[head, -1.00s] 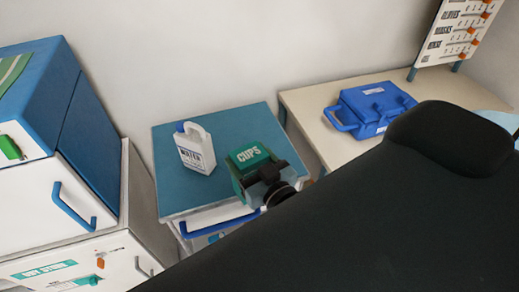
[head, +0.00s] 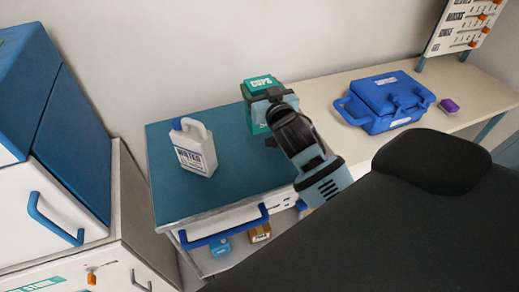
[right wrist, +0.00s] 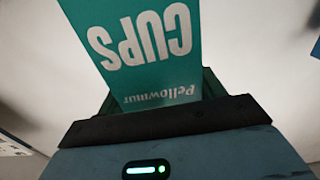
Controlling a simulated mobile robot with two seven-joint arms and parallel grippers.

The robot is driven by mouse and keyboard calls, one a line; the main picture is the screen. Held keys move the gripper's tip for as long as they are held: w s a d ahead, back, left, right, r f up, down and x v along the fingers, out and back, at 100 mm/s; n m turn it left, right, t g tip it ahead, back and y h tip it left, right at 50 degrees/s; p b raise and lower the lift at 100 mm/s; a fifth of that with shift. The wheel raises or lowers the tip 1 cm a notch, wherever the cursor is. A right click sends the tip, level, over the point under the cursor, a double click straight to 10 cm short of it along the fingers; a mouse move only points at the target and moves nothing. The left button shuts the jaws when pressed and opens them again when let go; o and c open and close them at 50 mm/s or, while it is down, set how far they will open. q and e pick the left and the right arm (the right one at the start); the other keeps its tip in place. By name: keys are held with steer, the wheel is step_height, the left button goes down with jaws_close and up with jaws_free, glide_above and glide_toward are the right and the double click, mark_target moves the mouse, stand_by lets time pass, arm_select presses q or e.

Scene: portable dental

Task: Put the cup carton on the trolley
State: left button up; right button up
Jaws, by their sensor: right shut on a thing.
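The green cup carton (head: 261,83), lettered CUPS, is at the back right corner of the blue trolley top (head: 235,180) in the head view. My right gripper (head: 270,108) is shut on it. The carton overlaps the trolley's back edge in the picture; I cannot tell whether it touches the top. In the right wrist view the carton (right wrist: 140,50) fills the space beyond the gripper, its lettering upside down. My left gripper is not in view.
A white water jug (head: 194,150) stands on the trolley's left half. A blue case (head: 385,103) and a purple block (head: 449,105) are on the beige counter (head: 330,95) at right. A blue and white cabinet (head: 65,180) stands left. A black padded surface (head: 400,220) fills the lower right.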

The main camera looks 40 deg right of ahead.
mark_target(264, 125)
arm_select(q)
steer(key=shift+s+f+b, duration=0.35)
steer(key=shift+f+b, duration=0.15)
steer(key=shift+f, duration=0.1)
arm_select(e)
steer(key=shift+f, duration=3.2)
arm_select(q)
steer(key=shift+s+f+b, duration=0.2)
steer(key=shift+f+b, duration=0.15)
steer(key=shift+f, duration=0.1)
arm_select(e)
steer(key=shift+f, duration=1.75)
steer(key=shift+f, duration=0.15)
steer(key=o, duration=1.3)
steer(key=shift+o, duration=0.2)
